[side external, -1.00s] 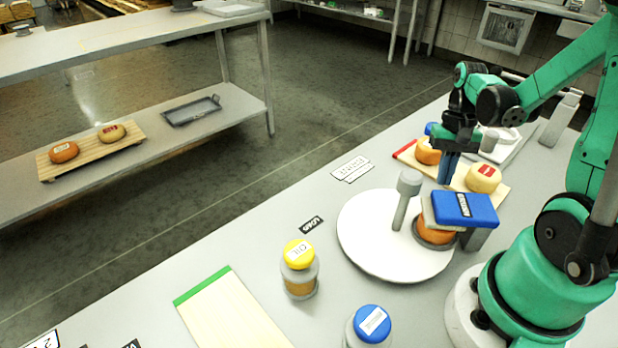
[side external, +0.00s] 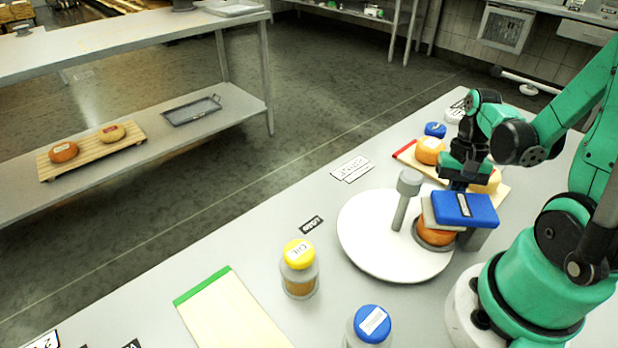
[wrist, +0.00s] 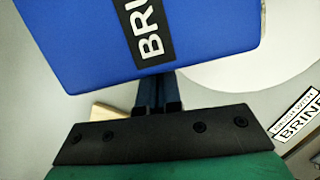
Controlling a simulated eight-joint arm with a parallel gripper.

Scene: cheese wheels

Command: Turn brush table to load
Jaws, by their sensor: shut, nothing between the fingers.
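The brush table is a round white turntable (side external: 375,255) on the grey counter. A grey upright peg (side external: 405,195) stands on it. An orange cheese wheel (side external: 435,234) sits on its right side, under a blue block labelled BRINE (side external: 465,208) on a grey support. The blue block also fills the top of the wrist view (wrist: 150,35). A LOAD label (side external: 312,224) lies left of the turntable.
A red-edged board behind my gripper carries an orange cheese (side external: 430,150) and a yellow cheese (side external: 488,183). A yellow-lidded jar (side external: 299,270), a blue-lidded jar (side external: 368,328) and a green-edged board (side external: 230,315) stand in front.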

